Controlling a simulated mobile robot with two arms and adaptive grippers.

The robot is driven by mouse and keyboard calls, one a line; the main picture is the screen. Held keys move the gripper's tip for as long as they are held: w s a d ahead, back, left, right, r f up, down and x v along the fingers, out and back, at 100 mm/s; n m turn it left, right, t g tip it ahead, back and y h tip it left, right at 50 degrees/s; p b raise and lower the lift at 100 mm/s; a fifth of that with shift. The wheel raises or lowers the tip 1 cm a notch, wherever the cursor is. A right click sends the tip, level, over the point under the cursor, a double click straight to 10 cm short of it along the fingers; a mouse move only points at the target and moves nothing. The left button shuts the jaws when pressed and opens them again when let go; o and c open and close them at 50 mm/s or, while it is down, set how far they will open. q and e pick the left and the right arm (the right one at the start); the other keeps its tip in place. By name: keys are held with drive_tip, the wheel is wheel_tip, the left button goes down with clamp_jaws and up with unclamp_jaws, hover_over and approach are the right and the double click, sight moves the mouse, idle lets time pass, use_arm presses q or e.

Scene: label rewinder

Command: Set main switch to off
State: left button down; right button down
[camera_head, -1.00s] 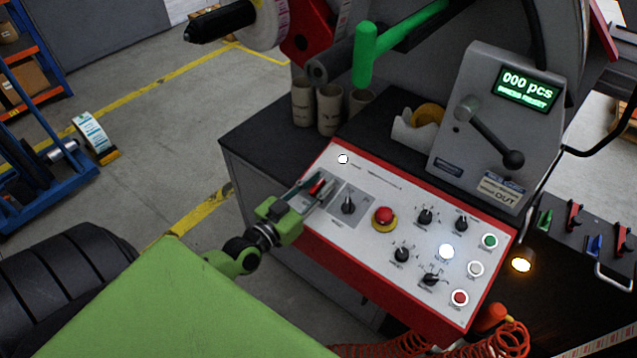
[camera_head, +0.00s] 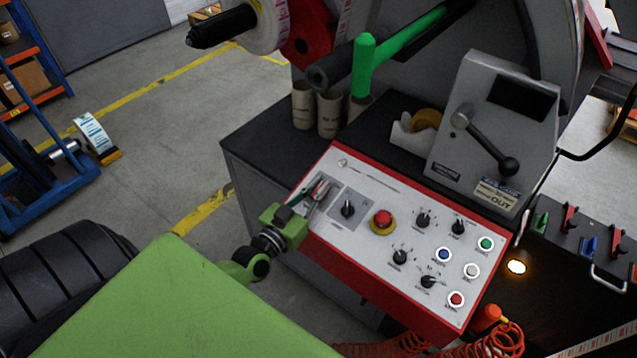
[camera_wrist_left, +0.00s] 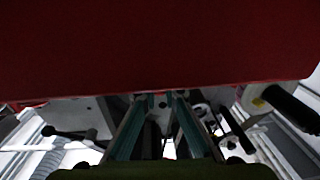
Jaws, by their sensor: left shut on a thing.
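The main switch (camera_head: 322,187) is a red handle at the left end of the white control panel (camera_head: 375,235). It is mostly hidden by my left gripper (camera_head: 318,192), whose fingers reach over it and are shut on it. In the left wrist view the two teal fingers (camera_wrist_left: 162,105) run toward the red panel edge (camera_wrist_left: 160,50), and the switch cannot be made out there. The counter display (camera_head: 523,97) is dark, and the panel's indicator lamp (camera_head: 342,163) is unlit. My right gripper is not in view.
A black knob (camera_head: 347,209) sits just right of the switch, then a red emergency stop (camera_head: 383,219) and several more knobs and buttons. Cardboard cores (camera_head: 328,112) and a tape dispenser (camera_head: 415,132) stand behind the panel.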

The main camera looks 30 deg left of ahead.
use_arm(q)
drive_tip(key=shift+r+n+g+y+p, duration=0.2)
drive_tip(key=shift+n+g+y+p, duration=0.1)
drive_tip(key=shift+n+y+p, duration=1.75)
drive_tip(key=shift+f+n+g+y+p, duration=0.15)
drive_tip(key=shift+n+g+y+p, duration=0.55)
drive_tip(key=shift+n+y+p, duration=0.8)
drive_tip(key=shift+a+m+y, duration=0.1)
drive_tip(key=shift+m+y, duration=0.15)
drive_tip(key=shift+y, duration=0.1)
drive_tip(key=c, duration=2.1)
unclamp_jaws()
drive_tip(key=shift+c, duration=0.2)
drive_tip(key=shift+f+b, duration=0.1)
drive_tip(key=shift+b, duration=0.2)
